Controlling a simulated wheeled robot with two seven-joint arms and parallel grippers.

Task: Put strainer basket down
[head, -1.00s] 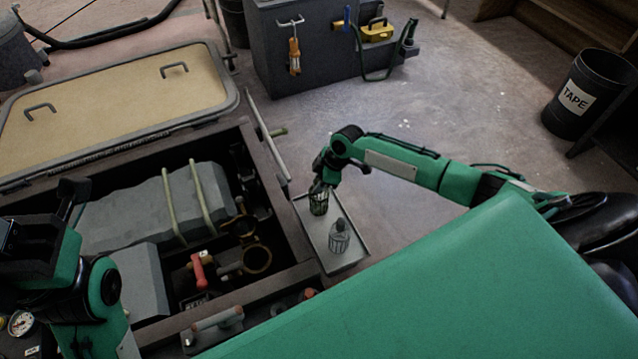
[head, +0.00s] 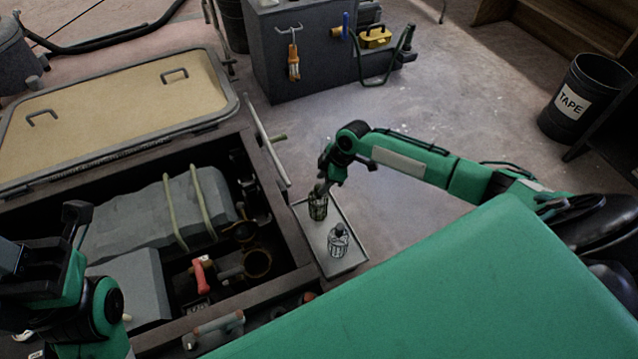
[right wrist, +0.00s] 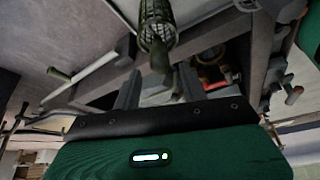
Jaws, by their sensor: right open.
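A dark greenish strainer basket (head: 318,207) stands upright at the far end of a shallow grey tray (head: 350,264). A grey wire basket with a dark knob (head: 338,243) stands nearer in the same tray. My right gripper (head: 322,187) is open just above the dark basket. In the right wrist view, that basket (right wrist: 157,20) has its stem pointing between my spread fingers (right wrist: 160,82), with gaps on both sides. My left gripper (head: 45,238) is at the left edge, away from the tray; its jaw opening is unclear.
The open hatch's dark frame (head: 275,215) borders the tray on the left. Inside are a grey block with straps (head: 165,210) and a red-handled valve (head: 201,272). My green body panel fills the lower right.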

